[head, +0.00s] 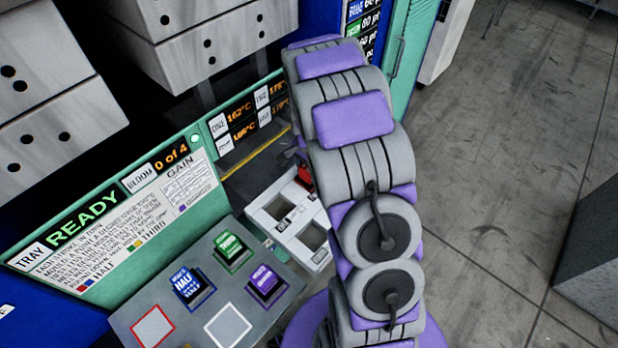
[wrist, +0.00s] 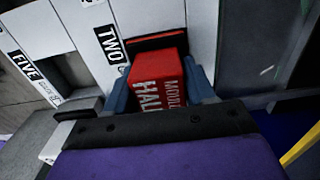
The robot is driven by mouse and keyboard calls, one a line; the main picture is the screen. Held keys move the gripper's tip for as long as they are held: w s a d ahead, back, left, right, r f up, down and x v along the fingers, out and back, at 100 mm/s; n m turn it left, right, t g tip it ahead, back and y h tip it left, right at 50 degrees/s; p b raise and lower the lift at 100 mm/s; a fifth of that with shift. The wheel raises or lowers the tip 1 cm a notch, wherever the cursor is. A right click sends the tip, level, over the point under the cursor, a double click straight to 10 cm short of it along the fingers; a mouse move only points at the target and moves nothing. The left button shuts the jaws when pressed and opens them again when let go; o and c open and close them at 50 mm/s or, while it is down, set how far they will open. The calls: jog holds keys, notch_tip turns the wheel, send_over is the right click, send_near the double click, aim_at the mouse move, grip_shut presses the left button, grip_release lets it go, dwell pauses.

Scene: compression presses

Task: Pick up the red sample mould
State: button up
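The red sample mould (wrist: 158,82) is a red block with white lettering, seen close up in the wrist view. My gripper (wrist: 164,88) has one blue finger along each side of it, with no clear gap, so it looks shut on the mould. The mould is in front of the slot marked TWO, which has a red-edged dark opening (wrist: 158,42). Its lower part is hidden by the dark gripper body.
A white slotted tray (head: 318,256) lies left of my arm. The grey panel (head: 196,320) bears green (head: 231,250), blue (head: 188,286) and purple (head: 264,283) blocks, plus red-outlined (head: 152,327) and white-outlined (head: 228,326) squares. Press blocks (head: 215,50) stand behind.

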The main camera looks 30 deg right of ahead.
jog(key=shift+d, duration=0.1)
jog(key=shift+c, duration=1.4)
grip_shut()
jog(key=shift+r, duration=0.1)
